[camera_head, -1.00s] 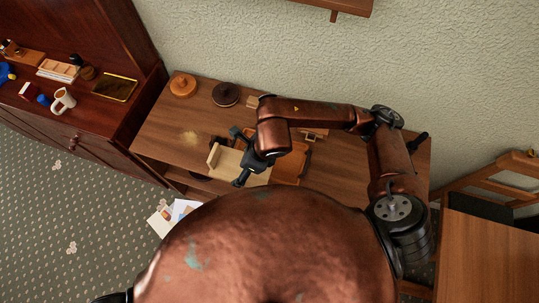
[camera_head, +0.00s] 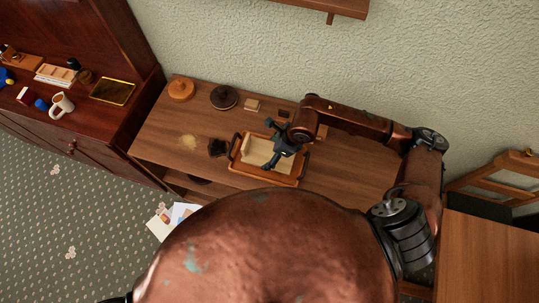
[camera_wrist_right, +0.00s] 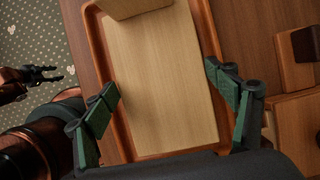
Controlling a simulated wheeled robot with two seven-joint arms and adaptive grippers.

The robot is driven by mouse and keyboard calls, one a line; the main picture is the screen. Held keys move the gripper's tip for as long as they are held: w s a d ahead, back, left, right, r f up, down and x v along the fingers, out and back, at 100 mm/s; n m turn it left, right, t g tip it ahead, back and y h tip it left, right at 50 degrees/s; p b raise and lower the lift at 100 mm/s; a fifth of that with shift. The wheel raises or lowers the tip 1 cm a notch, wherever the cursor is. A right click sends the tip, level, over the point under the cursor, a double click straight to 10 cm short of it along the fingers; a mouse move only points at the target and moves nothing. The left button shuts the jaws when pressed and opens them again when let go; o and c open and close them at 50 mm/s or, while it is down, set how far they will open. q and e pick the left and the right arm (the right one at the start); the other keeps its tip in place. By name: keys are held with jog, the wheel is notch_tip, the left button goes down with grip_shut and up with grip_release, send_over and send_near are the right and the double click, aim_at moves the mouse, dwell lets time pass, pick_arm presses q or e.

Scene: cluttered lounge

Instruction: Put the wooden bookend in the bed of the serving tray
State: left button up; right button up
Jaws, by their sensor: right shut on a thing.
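The wooden bookend (camera_head: 258,149) is a pale L-shaped piece with a long flat plate and a short upright end. It is within the outline of the brown serving tray (camera_head: 265,177). In the right wrist view the bookend's plate (camera_wrist_right: 160,75) lies between the tray's long side walls (camera_wrist_right: 97,45). My right gripper (camera_head: 272,145) is over the tray, its fingers on either side of the plate, shut on the bookend. I cannot tell whether the bookend touches the tray floor. My left gripper (camera_wrist_right: 42,74) shows at the left of the wrist view, away from the tray; its opening is unclear.
On the table (camera_head: 350,170) stand an orange-brown round lidded piece (camera_head: 181,89), a dark round piece (camera_head: 224,97), a small wooden block (camera_head: 252,105) and a dark item (camera_head: 217,148) close left of the tray. The table's right side is clear.

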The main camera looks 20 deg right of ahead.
notch_tip(320, 180, down, 2)
jog(key=shift+f, duration=0.25)
jog(key=o, duration=1.3)
jog(key=shift+s+a, duration=0.1)
jog(key=v, duration=1.2)
